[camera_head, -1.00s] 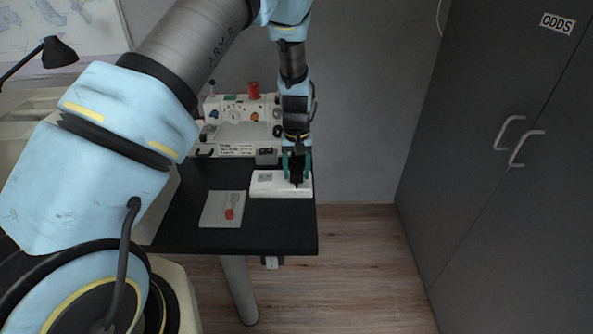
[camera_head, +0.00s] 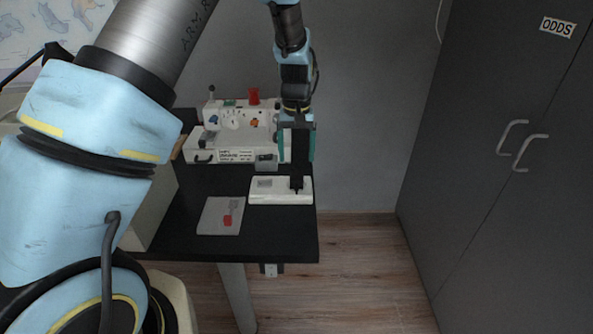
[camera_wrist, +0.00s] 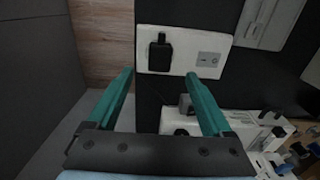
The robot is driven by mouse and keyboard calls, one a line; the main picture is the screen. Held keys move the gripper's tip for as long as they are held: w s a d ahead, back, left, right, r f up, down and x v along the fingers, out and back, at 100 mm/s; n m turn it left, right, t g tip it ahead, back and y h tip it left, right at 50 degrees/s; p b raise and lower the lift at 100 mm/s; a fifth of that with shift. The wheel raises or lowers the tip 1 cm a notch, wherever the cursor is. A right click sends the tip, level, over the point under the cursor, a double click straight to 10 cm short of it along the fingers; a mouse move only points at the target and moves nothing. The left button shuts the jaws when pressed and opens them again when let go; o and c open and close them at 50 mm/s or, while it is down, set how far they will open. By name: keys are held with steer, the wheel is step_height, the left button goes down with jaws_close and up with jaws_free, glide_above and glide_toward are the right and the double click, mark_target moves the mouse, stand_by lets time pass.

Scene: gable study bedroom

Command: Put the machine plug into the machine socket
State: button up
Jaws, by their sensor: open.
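The machine plug (camera_head: 297,184) is a black block standing at the right end of the white socket block (camera_head: 265,193) on the dark table. In the wrist view the black plug (camera_wrist: 159,56) sits on the left part of the white socket block (camera_wrist: 184,30), beside a grey switch. I cannot tell how deeply it is seated. My gripper (camera_head: 298,160) is above the plug, its teal fingers apart. In the wrist view my gripper (camera_wrist: 160,75) is open and empty, with the plug beyond its fingertips.
A white sewing machine (camera_head: 230,117) stands at the back of the table (camera_head: 265,235), with a small grey box (camera_head: 265,162) in front. A grey plate with a red item (camera_head: 228,220) lies front left. Dark cabinet doors (camera_head: 500,200) stand right, with open floor between.

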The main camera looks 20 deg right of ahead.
steer(key=shift+r, duration=1.2)
steer(key=w+a+r+n, duration=0.1)
steer(key=a+r, duration=0.2)
steer(key=a, duration=0.6)
steer(key=a+r+n, duration=0.1)
steer(key=a+r, duration=0.1)
steer(key=a, duration=0.8)
steer(key=s+a+r+n, duration=0.1)
steer(key=s+a, duration=0.4)
steer(key=a, duration=0.3)
steer(key=s+a+r+t, duration=0.1)
steer(key=s+a, duration=0.3)
steer(key=a, duration=0.5)
steer(key=shift+s+r+n+t, duration=0.3)
steer(key=shift+s+n, duration=0.05)
steer(key=shift+n, duration=0.05)
